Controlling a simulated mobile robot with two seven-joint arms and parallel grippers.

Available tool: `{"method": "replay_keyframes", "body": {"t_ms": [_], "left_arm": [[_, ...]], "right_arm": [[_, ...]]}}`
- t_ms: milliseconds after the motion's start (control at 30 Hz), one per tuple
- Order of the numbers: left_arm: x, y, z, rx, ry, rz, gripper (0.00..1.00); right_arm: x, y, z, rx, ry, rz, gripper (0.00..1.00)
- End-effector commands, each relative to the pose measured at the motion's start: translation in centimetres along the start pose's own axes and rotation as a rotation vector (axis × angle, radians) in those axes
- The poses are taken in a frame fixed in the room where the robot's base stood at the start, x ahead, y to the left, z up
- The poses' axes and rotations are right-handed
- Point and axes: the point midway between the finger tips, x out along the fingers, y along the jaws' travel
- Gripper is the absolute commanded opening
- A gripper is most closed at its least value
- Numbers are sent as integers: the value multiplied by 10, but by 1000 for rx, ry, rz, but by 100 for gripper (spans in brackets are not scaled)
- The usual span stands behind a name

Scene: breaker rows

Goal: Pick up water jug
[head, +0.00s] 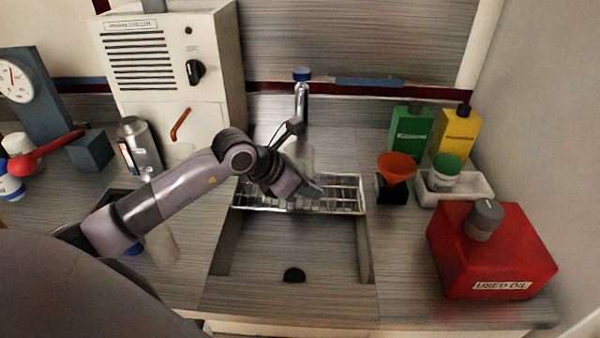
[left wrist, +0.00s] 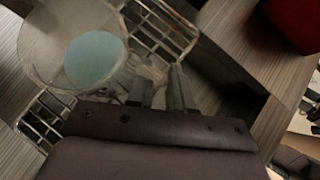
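A clear, see-through jug (head: 301,155) stands on the wire rack over the sink, partly hidden behind my left gripper. In the left wrist view the jug (left wrist: 45,45) shows its round rim and a pale blue-green disc inside. My left gripper (head: 314,190) is at the jug's near side, low over the rack. In the left wrist view its two fingers (left wrist: 159,88) are close together, with a thin clear part, apparently the jug's handle, between them. The finger contact is blurred. My right gripper is not in view.
A tap (head: 302,100) stands behind the rack (head: 340,194). On the right are an orange funnel (head: 396,168), a green bottle (head: 411,130), a yellow bottle (head: 456,135), a white tray (head: 482,187) and a red oil can (head: 490,255). The sink basin (head: 290,245) in front is empty.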

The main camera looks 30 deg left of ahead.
Motion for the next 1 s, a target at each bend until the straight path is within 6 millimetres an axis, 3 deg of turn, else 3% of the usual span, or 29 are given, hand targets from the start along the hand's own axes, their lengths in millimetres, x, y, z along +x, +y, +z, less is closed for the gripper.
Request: {"method": "replay_keyframes", "body": {"t_ms": [133, 167, 200, 233, 1000], "left_arm": [[0, 0, 0, 0, 0, 0, 21], [0, 0, 0, 0, 0, 0, 14], [0, 0, 0, 0, 0, 0, 1], [0, 0, 0, 0, 0, 0, 0], [-9, 0, 9, 1, -5, 0, 0]], "right_arm": [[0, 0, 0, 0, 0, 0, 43], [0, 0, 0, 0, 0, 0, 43], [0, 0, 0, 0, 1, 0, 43], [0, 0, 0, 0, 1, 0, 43], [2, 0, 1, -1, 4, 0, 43]]}}
